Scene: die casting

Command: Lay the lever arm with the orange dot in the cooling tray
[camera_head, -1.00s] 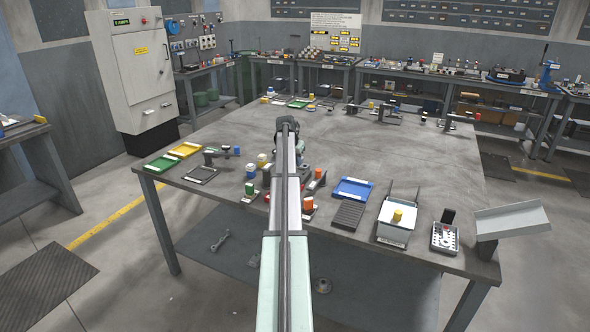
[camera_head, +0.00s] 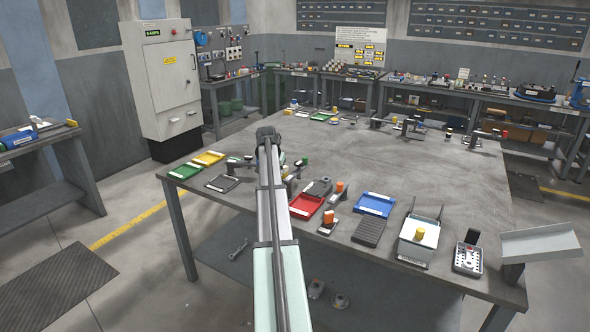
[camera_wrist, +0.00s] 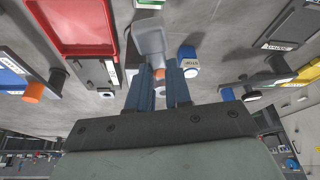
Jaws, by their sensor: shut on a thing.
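My gripper (camera_wrist: 158,88) is shut on a grey lever arm (camera_wrist: 150,40) in the wrist view. An orange dot (camera_wrist: 159,73) shows on the lever arm between the blue fingers. The held part is above the table, and its far end is near the red tray (camera_wrist: 78,25) in that picture. A dark ribbed tray (camera_head: 369,233) lies at the front of the table, and a flat dark tray (camera_head: 222,183) lies at the left. I cannot tell which one is the cooling tray.
On the table (camera_head: 400,170) are a blue tray (camera_head: 374,204), a green tray (camera_head: 185,171), a yellow tray (camera_head: 208,158) and a white box (camera_head: 418,240). Orange-capped stands (camera_head: 328,220) stand beside the red tray. The table's middle is mostly clear.

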